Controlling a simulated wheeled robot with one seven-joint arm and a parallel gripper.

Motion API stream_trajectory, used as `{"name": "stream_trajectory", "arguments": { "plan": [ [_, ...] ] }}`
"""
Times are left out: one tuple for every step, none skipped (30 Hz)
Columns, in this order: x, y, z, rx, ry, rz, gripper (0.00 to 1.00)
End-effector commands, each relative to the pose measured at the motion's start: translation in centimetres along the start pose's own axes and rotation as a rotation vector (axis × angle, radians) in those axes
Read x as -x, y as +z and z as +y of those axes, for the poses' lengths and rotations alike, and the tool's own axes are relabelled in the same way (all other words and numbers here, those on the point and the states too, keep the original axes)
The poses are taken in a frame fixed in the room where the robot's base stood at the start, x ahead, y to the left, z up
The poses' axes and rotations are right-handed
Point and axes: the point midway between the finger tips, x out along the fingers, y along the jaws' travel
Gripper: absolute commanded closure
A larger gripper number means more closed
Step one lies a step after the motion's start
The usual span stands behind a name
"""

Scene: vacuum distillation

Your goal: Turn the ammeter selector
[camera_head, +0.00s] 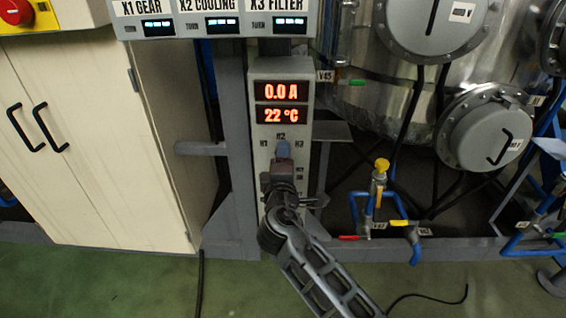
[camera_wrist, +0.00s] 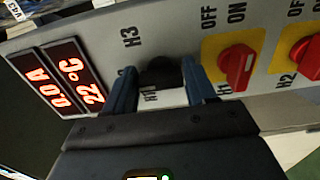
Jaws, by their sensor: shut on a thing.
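The ammeter selector (camera_wrist: 160,76) is a dark round knob on the grey panel, below the red displays and among the labels H1, H2 and H3. My gripper (camera_wrist: 158,92) is at the knob in the wrist view, with one blue finger on each side of it, shut on it. In the head view my gripper (camera_head: 283,150) covers the knob, so its pointer direction is hidden. The ammeter display (camera_head: 281,91) reads 0.0 A, and the display under it (camera_head: 281,114) reads 22 °C.
Red OFF/ON switches (camera_wrist: 238,66) sit on yellow plates beside the knob in the wrist view. A beige cabinet (camera_head: 100,140) stands left of the panel. A steel vessel (camera_head: 390,110) and blue pipes with a yellow-topped valve (camera_head: 380,180) are to the right.

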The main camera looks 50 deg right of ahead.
Motion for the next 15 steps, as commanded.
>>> {"name": "stream_trajectory", "arguments": {
  "plan": [
    [0.01, 0.02, -0.11, 0.000, -0.002, -0.001, 0.75],
    [0.01, 0.02, -0.10, 0.000, -0.002, -0.001, 0.75],
    [0.01, 0.02, -0.10, 0.000, -0.002, -0.001, 0.75],
    [0.01, 0.02, -0.10, 0.000, -0.002, -0.001, 0.75],
    [0.01, 0.03, -0.10, 0.000, -0.002, -0.001, 0.75],
    [0.01, 0.03, -0.11, 0.000, -0.002, -0.001, 0.75],
    [0.01, 0.03, -0.11, 0.000, -0.002, -0.001, 0.75],
    [0.01, 0.03, -0.11, 0.000, -0.002, -0.001, 0.75],
    [0.01, 0.03, -0.11, 0.000, -0.002, -0.001, 0.42],
    [0.01, 0.03, -0.11, 0.000, -0.002, -0.001, 0.39],
    [0.01, 0.03, -0.10, 0.000, -0.002, -0.001, 0.37],
    [0.01, 0.02, -0.09, 0.000, -0.002, -0.001, 0.33],
    [0.01, 0.02, -0.08, 0.000, -0.002, -0.001, 0.30],
    [0.01, 0.02, -0.08, 0.001, -0.002, -0.001, 0.27],
    [0.01, 0.02, -0.07, 0.000, -0.001, -0.001, 0.23]
  ]
}}
